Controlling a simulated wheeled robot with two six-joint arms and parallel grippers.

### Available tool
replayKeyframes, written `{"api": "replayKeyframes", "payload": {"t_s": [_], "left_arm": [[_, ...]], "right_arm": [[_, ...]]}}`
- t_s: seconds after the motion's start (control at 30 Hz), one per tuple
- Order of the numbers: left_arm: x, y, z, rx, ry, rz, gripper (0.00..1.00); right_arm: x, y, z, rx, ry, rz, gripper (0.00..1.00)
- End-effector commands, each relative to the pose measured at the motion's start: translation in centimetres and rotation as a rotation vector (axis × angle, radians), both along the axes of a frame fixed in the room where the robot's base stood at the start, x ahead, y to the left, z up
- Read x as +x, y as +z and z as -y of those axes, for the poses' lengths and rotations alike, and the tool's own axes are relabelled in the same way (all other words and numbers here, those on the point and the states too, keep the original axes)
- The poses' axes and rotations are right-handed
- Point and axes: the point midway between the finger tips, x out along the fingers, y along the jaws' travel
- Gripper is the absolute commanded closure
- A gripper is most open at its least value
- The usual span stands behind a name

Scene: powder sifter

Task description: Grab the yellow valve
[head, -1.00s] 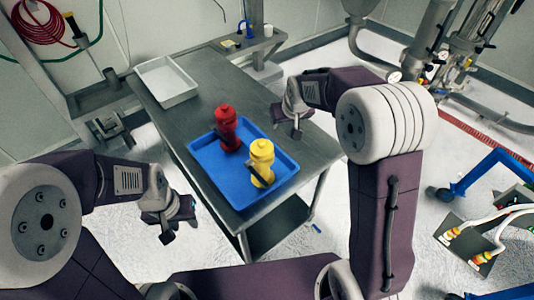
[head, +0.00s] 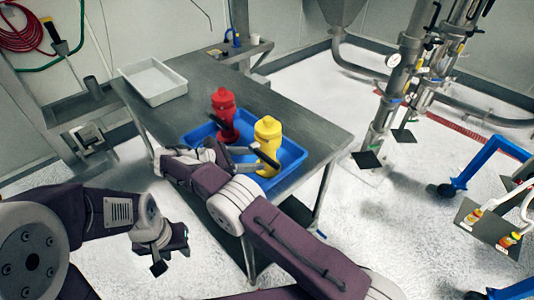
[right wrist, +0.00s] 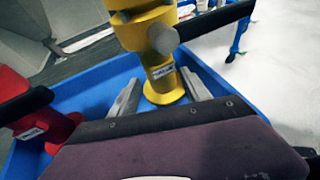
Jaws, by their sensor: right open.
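The yellow valve (head: 267,147) stands upright in the blue tray (head: 296,150), with a dark handle on its side. In the right wrist view the yellow valve (right wrist: 160,60) fills the upper middle. My right gripper (head: 243,157) is close in front of it. Its open fingers (right wrist: 160,92) lie on either side of the valve's lower body, with gaps visible. The red valve (head: 224,112) stands upright behind and to the left in the same tray. My left gripper (head: 170,253) is open and empty, away from the table at lower left.
The tray is on a grey metal table (head: 200,98). A white bin (head: 152,80) is at its far left. The red valve (right wrist: 40,110) is close on the left in the right wrist view.

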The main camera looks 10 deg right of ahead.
Motion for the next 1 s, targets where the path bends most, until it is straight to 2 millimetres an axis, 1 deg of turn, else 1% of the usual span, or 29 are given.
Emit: {"api": "replayKeyframes", "payload": {"t_s": [0.03,0.2,0.37,0.43,0.6,0.7,0.93,0.97,1.0], "left_arm": [[0.0,0.0,0.0,0.000,0.000,0.000,0.64],[0.0,-0.1,0.0,0.000,0.000,0.000,0.64],[0.0,-0.1,0.0,0.000,0.000,0.000,0.64],[0.0,-0.1,0.0,0.000,0.000,0.000,0.64],[0.0,0.1,0.0,0.000,0.000,0.000,0.64],[0.0,0.1,0.0,0.000,0.000,0.000,0.64],[0.0,0.1,0.0,0.000,0.000,0.000,0.64],[0.0,0.1,0.0,0.000,0.000,0.000,0.64],[0.0,0.1,0.0,0.000,0.000,0.000,0.64]], "right_arm": [[0.1,-0.1,0.7,-0.002,-0.003,-0.002,0.44],[0.7,-1.0,2.7,0.000,-0.004,-0.003,0.44],[0.9,-1.3,3.2,0.003,-0.002,-0.001,0.44],[1.0,-1.5,3.8,0.002,-0.004,-0.002,0.44],[1.6,-2.6,6.7,0.002,-0.006,-0.003,0.44],[1.9,-3.0,7.7,0.003,-0.004,0.000,0.44],[2.0,-3.2,7.9,0.004,-0.003,0.000,0.44],[2.0,-3.2,7.9,0.004,-0.003,0.000,0.50],[2.0,-3.2,7.9,0.004,-0.003,0.000,0.61]]}}
